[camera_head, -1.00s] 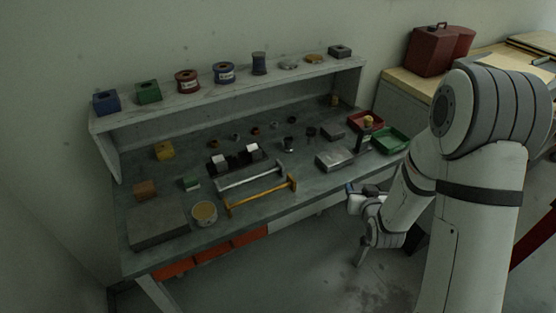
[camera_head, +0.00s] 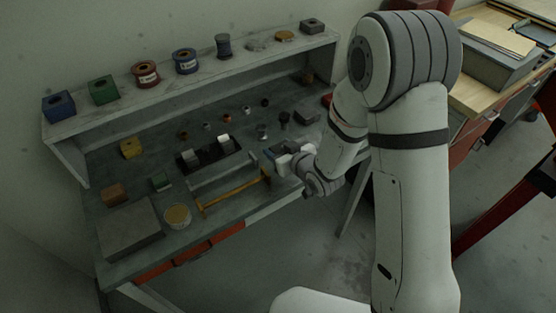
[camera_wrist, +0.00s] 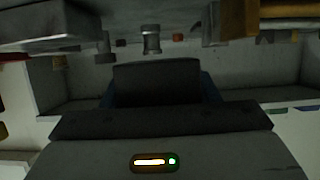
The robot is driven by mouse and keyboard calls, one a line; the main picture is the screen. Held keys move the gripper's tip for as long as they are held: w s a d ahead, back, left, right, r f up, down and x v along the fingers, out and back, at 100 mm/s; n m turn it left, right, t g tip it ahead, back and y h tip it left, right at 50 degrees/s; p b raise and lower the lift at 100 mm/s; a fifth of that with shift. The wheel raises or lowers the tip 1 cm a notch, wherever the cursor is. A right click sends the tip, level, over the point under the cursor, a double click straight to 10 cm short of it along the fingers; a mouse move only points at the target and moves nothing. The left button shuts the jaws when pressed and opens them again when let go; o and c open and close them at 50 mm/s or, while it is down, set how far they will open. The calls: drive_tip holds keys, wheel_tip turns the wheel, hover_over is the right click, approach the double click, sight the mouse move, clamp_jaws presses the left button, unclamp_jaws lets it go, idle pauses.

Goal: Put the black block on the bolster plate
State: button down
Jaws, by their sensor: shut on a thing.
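My gripper (camera_head: 270,153) is at the front of the bench, close to the right end of the orange bar tool. In the wrist view, a dark block (camera_wrist: 156,84) sits between the jaws, with blue finger edges showing at its sides; I take it as the black block. In the head view the block is too small and dark to make out. A broad flat grey slab (camera_head: 128,232) lies at the bench's front left, well left of my gripper, its top bare. It may be the bolster plate; I cannot be sure.
A round tin (camera_head: 177,216) stands just right of the slab. The orange bar tool (camera_head: 235,193) lies near the front edge. A black holder (camera_head: 208,154) and several small parts stand behind. The raised shelf (camera_head: 200,80) carries spools and blocks.

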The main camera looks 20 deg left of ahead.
drive_tip(key=shift+s+a+f, duration=0.15)
drive_tip(key=shift+f, duration=0.85)
drive_tip(key=shift+f+p, duration=0.45)
drive_tip(key=shift+f, duration=1.15)
drive_tip(key=shift+f, duration=0.15)
drive_tip(key=c, duration=0.8)
unclamp_jaws()
